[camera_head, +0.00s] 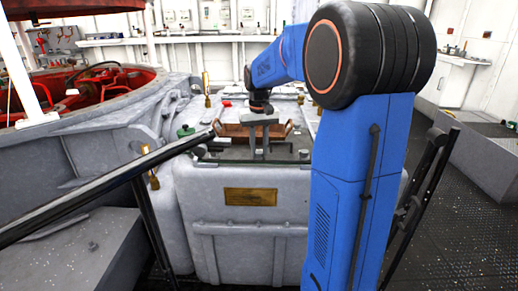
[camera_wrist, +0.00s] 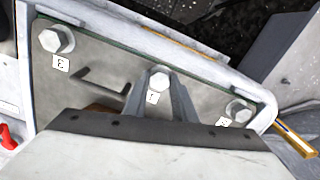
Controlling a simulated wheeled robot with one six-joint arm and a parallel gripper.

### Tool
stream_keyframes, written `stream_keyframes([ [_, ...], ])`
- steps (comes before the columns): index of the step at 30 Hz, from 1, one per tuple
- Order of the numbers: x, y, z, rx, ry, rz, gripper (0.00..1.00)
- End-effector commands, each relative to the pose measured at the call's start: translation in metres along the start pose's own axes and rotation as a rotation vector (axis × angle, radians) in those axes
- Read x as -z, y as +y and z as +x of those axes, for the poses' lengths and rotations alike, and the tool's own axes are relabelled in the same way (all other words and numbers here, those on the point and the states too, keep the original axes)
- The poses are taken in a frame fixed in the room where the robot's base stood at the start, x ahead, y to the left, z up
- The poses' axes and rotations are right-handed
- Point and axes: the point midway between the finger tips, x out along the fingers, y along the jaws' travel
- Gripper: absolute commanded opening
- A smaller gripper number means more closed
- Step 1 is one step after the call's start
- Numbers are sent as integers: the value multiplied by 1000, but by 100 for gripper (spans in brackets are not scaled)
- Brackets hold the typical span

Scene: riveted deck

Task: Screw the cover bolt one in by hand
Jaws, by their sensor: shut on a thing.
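Cover bolt one (camera_wrist: 159,76), a pale hex-headed bolt, is at the middle of the grey cover plate (camera_wrist: 105,60), with a small label marked 1 beside it. My gripper (camera_wrist: 159,84) has its two fingers on either side of this bolt and is shut on it. The fingers hide part of the bolt, and how deep it sits cannot be told. A bolt labelled 3 (camera_wrist: 56,38) is at the plate's left and a bolt labelled 2 (camera_wrist: 239,109) at its right. In the head view my gripper (camera_head: 259,153) points down over the front of the grey casing (camera_head: 230,240).
A bent dark handle (camera_wrist: 100,78) stands on the plate left of bolt one. A brass rod (camera_wrist: 296,140) sticks out at the right. A copper-brown tray (camera_head: 232,130) lies behind my gripper. A dark rail (camera_head: 110,175) crosses the left. Open deck floor (camera_head: 465,205) lies right.

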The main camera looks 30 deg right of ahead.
Motion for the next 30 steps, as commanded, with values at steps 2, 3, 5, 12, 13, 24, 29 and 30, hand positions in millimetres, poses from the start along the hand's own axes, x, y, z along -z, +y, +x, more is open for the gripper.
stream_keyframes([
  [2,1,0,-1,0,3,7,2],
  [3,0,0,-1,0,3,9,2],
  [5,1,0,-1,0,3,10,2],
  [12,1,0,-2,0,4,10,2],
  [13,1,0,-2,0,4,10,2],
  [24,0,0,-1,0,2,9,43],
  [29,1,0,-10,0,3,9,43],
  [30,1,0,-16,0,3,9,43],
])
